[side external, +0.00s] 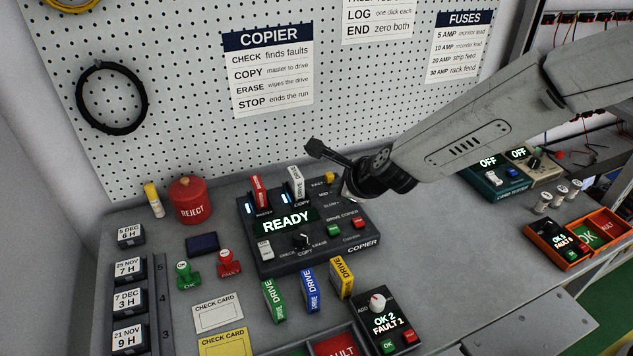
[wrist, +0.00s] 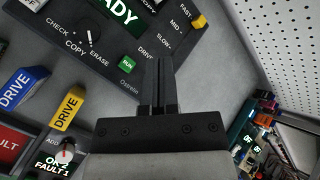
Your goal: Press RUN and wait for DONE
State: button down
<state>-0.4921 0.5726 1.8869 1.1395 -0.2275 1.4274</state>
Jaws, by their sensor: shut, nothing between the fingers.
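The dark drive copier (side external: 310,257) stands on the bench, and its display (side external: 286,221) reads READY. A red drive (side external: 258,190) and a white drive (side external: 296,184) stand upright in its slots. The green RUN button (wrist: 127,64) shows in the wrist view, just left of my fingertips; it is also in the side view (side external: 334,230). The copier's dial (wrist: 88,37) has CHECK, COPY and ERASE marks around it. In the side view my gripper (side external: 347,190) is above the copier's back right.
Green, blue and yellow drives (side external: 341,277) stand in front of the copier. A counter box (side external: 378,315) reads OK 2, FAULT 1. A red reject can (side external: 189,201) and stamps are at left.

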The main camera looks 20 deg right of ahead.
aim_at(337, 230)
jog(key=shift+f, duration=0.2)
dwell(0.4)
jog(key=shift+f, duration=4.2)
jog(key=shift+f, duration=0.9)
jog(key=shift+r, duration=0.1)
dwell(0.4)
jog(key=shift+r, duration=0.8)
jog(key=shift+r, duration=0.1)
jog(key=shift+r, duration=2.4)
